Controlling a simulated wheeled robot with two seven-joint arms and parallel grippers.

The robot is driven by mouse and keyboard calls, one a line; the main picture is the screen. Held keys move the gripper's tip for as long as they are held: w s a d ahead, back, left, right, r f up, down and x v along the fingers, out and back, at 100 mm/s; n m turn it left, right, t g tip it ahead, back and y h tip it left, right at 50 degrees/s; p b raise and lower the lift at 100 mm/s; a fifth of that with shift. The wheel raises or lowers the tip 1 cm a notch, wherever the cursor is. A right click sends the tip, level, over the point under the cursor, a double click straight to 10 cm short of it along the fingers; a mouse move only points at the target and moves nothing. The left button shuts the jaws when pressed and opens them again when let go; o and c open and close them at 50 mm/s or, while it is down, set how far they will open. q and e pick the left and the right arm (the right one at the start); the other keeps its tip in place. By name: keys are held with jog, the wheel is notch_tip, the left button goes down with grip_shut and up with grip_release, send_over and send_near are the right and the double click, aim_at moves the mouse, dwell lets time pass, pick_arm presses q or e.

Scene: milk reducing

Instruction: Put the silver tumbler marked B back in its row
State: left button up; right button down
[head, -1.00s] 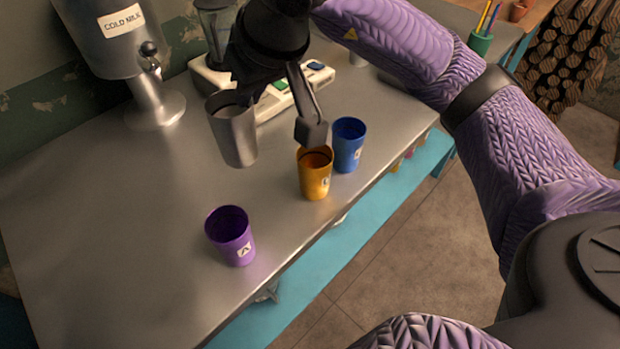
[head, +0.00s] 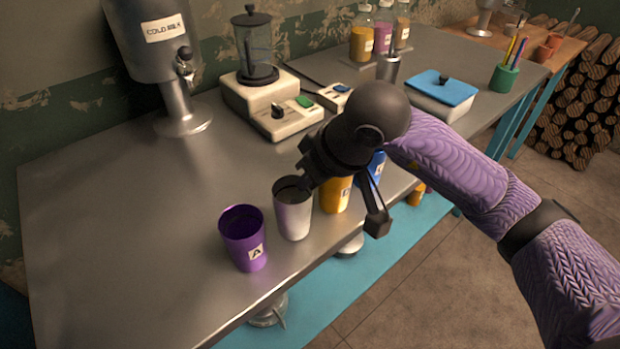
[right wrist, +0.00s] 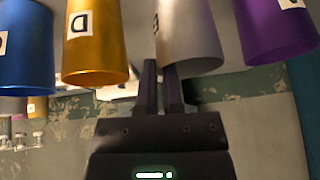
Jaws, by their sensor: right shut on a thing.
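The silver tumbler (head: 293,215) is upright between the purple tumbler marked A (head: 243,240) and the orange tumbler (head: 335,197), in line with them. I cannot tell whether its base touches the counter. My right gripper (head: 304,183) is shut on the silver tumbler at its rim. In the right wrist view, which is upside down, the fingers (right wrist: 162,72) are close together at the silver tumbler (right wrist: 188,40), whose label shows only partly. The blue tumbler (head: 377,166) is partly hidden behind my right arm. My left gripper is out of view.
The steel counter's (head: 120,250) front edge runs close to the row. A blender (head: 265,90), a cold milk dispenser (head: 150,40) and a blue-lidded box (head: 442,90) stand behind. The counter's left part is clear.

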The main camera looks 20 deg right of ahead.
jog(key=shift+f, duration=0.2)
jog(key=c, duration=0.8)
grip_release()
jog(key=shift+r, duration=0.1)
jog(key=shift+r, duration=0.35)
jog(key=p+v, duration=0.3)
jog(key=v, duration=0.8)
jog(key=shift+s+d+r, duration=0.1)
jog(key=shift+s+r, duration=0.1)
jog(key=shift+s, duration=0.05)
